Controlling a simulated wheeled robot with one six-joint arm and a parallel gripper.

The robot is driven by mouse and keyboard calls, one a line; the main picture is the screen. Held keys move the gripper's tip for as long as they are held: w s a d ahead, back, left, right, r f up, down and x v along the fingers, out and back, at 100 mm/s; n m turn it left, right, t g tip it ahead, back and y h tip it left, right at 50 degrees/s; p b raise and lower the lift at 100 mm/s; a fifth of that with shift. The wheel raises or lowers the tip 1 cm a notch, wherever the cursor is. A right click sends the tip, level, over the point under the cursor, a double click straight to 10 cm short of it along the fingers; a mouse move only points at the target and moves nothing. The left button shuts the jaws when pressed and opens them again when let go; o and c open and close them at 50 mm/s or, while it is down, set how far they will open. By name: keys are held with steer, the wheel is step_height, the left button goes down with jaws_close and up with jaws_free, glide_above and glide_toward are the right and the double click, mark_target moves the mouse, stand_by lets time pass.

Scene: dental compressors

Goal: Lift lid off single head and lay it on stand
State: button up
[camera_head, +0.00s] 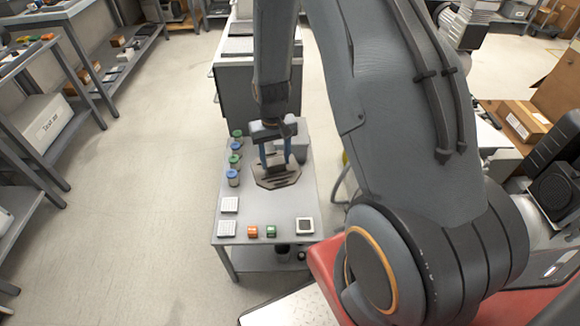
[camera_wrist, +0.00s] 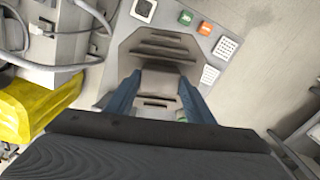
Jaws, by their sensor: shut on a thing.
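The lid (camera_head: 278,177) is a dark brown-grey plate with chamfered corners and slots, seen over the small grey table. It also shows in the wrist view (camera_wrist: 160,46), with a raised block between my fingers. My gripper (camera_head: 275,160) has blue fingers and is shut on the lid from above; the fingers flank its block in the wrist view (camera_wrist: 160,90). A grey body (camera_head: 291,150), perhaps the single head, stands just behind the gripper and is partly hidden. I cannot tell whether the lid touches the table. I cannot pick out the stand with certainty.
The table (camera_head: 262,212) carries several jars with blue and green lids (camera_head: 233,177) along its left edge. White pads (camera_head: 228,204), an orange block (camera_head: 252,231), a green block (camera_head: 270,231) and a dark-centred square (camera_head: 305,226) lie at the front. Open floor lies left.

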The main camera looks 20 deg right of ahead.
steer(key=shift+w+d+f+m+b, duration=0.7)
steer(key=shift+d+f+b, duration=0.9)
steer(key=shift+f, duration=1.5)
steer(key=shift+w+d+f+m+b, duration=0.35)
steer(key=shift+w+d+f+b, duration=0.75)
steer(key=shift+f+b, duration=1.4)
steer(key=shift+w+d+f+m+b, duration=0.6)
steer(key=shift+d+f+b, duration=0.8)
steer(key=shift+f, duration=2.3)
steer(key=shift+w+d+f, duration=0.1)
steer(key=shift+d+f, duration=0.1)
steer(key=shift+f, duration=0.25)
steer(key=shift+f+p, duration=0.25)
steer(key=shift+p, duration=0.1)
steer(key=o, duration=2.2)
steer(key=shift+c, duration=0.2)
step_height(320, 180, up, 7)
steer(key=p, duration=0.4)
steer(key=shift+p, duration=0.35)
steer(key=shift+r, duration=0.1)
